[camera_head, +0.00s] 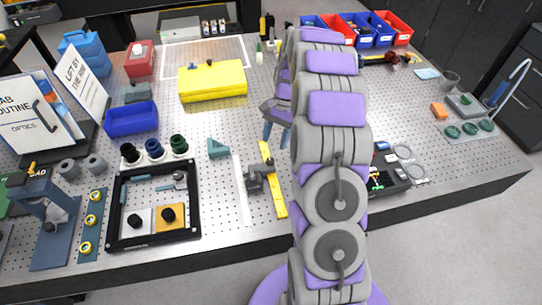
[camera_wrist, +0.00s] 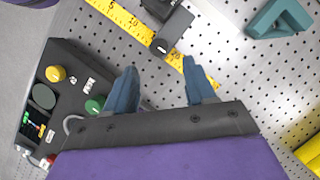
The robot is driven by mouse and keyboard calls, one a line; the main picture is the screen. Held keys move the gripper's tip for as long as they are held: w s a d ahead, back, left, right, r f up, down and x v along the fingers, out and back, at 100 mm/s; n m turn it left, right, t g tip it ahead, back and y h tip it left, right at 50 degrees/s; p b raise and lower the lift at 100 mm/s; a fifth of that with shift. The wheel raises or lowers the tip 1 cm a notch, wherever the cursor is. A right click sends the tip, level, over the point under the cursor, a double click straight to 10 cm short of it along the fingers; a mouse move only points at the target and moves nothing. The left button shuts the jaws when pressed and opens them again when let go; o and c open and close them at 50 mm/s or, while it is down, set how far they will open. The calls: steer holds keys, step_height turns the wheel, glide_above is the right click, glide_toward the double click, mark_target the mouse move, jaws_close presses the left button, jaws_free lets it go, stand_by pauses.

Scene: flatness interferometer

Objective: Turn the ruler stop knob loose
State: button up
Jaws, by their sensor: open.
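The yellow ruler (camera_head: 279,205) lies on the perforated table, and a dark grey ruler stop (camera_head: 258,172) sits across it. In the wrist view the ruler (camera_wrist: 116,14) runs from upper left toward the middle, and the stop (camera_wrist: 158,8) crosses it. A dark rounded part that looks like the stop knob (camera_wrist: 161,46) sticks out from the stop toward my gripper. My gripper (camera_wrist: 160,82) is open, with its blue fingers apart and nothing visible between them. The knob appears beyond the fingertips, apart from them. In the head view my arm partly hides the gripper (camera_head: 276,130).
A dark control box (camera_wrist: 62,95) with yellow and green knobs is left of my gripper in the wrist view. A teal triangular block (camera_wrist: 277,20) is at upper right. A black frame (camera_head: 153,243) and a yellow case (camera_head: 212,82) stand left of my arm in the head view.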

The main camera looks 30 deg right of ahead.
mark_target(271, 159)
steer(key=x, duration=0.6)
steer(key=shift+s+a+f+b, duration=0.1)
steer(key=shift+s+f+b, duration=0.05)
steer(key=shift+f+b, duration=0.25)
steer(key=shift+c, duration=0.3)
jaws_close()
